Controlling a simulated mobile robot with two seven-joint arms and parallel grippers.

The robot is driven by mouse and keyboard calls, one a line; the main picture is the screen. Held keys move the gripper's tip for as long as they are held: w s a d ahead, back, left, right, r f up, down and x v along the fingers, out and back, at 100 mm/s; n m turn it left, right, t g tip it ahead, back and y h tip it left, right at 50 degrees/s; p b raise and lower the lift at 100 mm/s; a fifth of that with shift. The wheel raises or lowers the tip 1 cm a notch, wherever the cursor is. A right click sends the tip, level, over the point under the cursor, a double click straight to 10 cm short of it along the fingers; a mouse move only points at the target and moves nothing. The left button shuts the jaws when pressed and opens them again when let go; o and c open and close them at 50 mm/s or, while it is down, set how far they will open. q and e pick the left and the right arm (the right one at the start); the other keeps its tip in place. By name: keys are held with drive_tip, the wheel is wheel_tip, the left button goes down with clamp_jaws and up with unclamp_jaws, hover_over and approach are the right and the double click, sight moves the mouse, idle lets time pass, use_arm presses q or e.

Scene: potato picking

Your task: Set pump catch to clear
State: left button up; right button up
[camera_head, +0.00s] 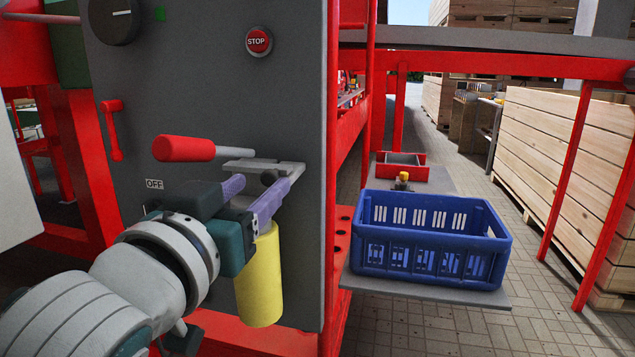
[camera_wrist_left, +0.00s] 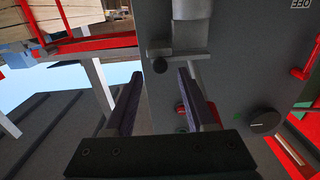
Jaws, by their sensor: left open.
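A grey control panel (camera_head: 130,80) stands in front of me. A lever with a red grip (camera_head: 183,149) points left from a grey metal bracket (camera_head: 265,165) on it. A yellow cylinder (camera_head: 259,285) hangs upright below the bracket, its top partly hidden by my gripper. No readable label marks any part as the pump catch or as "clear". My left gripper (camera_head: 265,184) is open, with its purple fingertips close to the bracket; contact cannot be told. In the left wrist view the open fingers (camera_wrist_left: 159,73) reach toward the bracket (camera_wrist_left: 177,47). My right gripper is not in view.
The panel also carries a STOP button (camera_head: 259,42), a black knob (camera_head: 113,20), a small red handle (camera_head: 113,130) and an OFF label (camera_head: 154,184). A blue crate (camera_head: 430,262) sits on a shelf at the right. Red frame posts flank the panel.

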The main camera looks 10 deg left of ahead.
sight(252, 171)
use_arm(q)
drive_tip(key=shift+w, duration=1.2)
clamp_jaws()
idle(0.6)
